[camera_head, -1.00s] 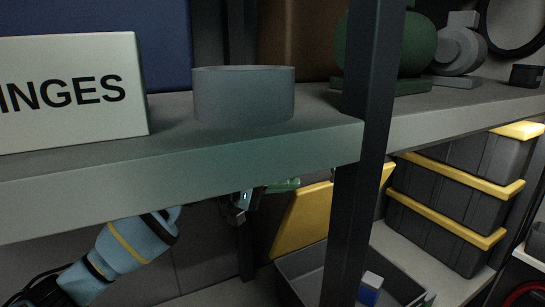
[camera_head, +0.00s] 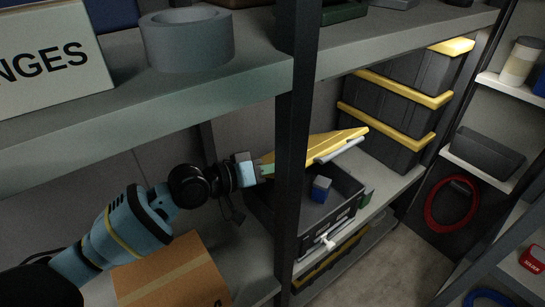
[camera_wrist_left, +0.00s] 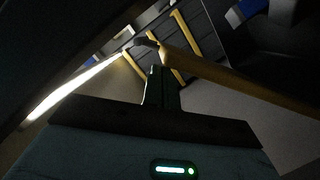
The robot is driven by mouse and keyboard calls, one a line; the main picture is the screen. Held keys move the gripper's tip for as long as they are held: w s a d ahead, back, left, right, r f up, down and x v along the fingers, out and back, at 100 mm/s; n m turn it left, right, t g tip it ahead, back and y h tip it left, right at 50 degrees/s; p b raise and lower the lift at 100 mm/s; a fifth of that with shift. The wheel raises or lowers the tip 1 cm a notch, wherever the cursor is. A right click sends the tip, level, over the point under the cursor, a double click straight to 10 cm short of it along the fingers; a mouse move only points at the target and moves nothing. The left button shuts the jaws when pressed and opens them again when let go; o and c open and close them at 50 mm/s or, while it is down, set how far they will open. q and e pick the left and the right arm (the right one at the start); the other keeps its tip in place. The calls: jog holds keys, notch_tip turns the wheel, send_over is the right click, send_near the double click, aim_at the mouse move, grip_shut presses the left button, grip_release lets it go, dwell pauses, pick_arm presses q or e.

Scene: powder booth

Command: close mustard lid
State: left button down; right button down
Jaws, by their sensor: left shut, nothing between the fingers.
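The mustard lid (camera_head: 322,146) is tilted over a dark grey crate (camera_head: 335,222) on the lower shelf, partly open, with its near part behind a dark post. A blue and grey block (camera_head: 321,188) shows inside the crate. My left gripper (camera_head: 267,171), with green fingers, is shut and empty at the left end of the lid, close to its underside. In the left wrist view its fingers (camera_wrist_left: 162,90) point toward the yellow lid edge (camera_wrist_left: 230,80); I cannot tell whether they touch it. My right gripper is not in view.
The dark upright post (camera_head: 291,150) stands in front of the crate. An upper shelf (camera_head: 150,100) with a grey ring (camera_head: 187,42) and a lettered box (camera_head: 48,65) lies above my arm. A cardboard box (camera_head: 172,277) sits below it. Stacked yellow-lidded crates (camera_head: 385,122) stand behind.

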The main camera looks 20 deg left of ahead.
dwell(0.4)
pick_arm(q)
jog(key=v, duration=0.7)
jog(key=shift+s+a, duration=0.25)
jog(key=shift+a, duration=0.05)
